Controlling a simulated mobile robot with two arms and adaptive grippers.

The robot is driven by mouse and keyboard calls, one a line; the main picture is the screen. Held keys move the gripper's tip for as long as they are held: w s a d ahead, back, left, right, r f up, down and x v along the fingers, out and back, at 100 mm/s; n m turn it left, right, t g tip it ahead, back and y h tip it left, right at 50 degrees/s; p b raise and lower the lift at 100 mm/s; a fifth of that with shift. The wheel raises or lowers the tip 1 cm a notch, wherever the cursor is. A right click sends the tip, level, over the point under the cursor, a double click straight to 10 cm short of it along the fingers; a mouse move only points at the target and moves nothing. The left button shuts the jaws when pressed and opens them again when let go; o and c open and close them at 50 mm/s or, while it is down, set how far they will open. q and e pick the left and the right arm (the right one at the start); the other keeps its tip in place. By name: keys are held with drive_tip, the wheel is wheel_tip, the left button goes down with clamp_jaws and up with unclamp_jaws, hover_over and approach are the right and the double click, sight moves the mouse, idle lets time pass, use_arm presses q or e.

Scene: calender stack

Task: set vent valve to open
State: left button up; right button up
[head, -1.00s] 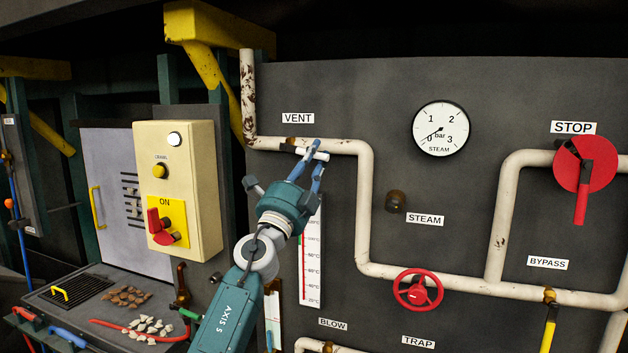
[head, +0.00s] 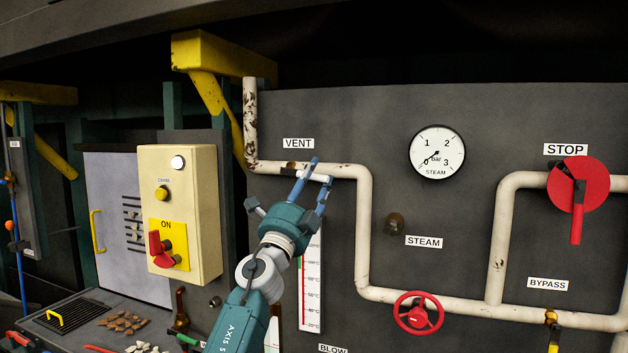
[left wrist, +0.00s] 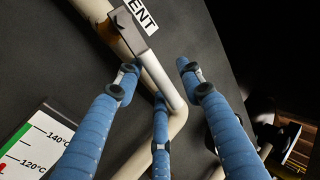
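The vent valve sits on the cream pipe under the VENT label (head: 298,143) in the head view. Its brass body (head: 291,167) shows left of my gripper, and its pale lever (head: 318,178) points right, roughly along the pipe. My left gripper (head: 318,172) is at the lever, with its blue fingers spread to either side of it. In the left wrist view the lever (left wrist: 157,75) runs between the open fingers of the left gripper (left wrist: 158,78); I see no clear grip on it. Contact cannot be told. My right gripper is not in view.
The cream pipe (head: 364,230) runs close behind the lever. A steam gauge (head: 437,152), a red STOP disc (head: 578,185) and a red handwheel (head: 418,313) are to the right. A cream switch box (head: 180,213) stands to the left. A thermometer scale (head: 311,285) is below the gripper.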

use_arm(q)
drive_tip(key=shift+s+a, duration=0.2)
drive_tip(key=shift+a, duration=0.05)
drive_tip(key=v, duration=1.1)
drive_tip(key=shift+f, duration=0.3)
drive_tip(key=shift+s+d, duration=0.1)
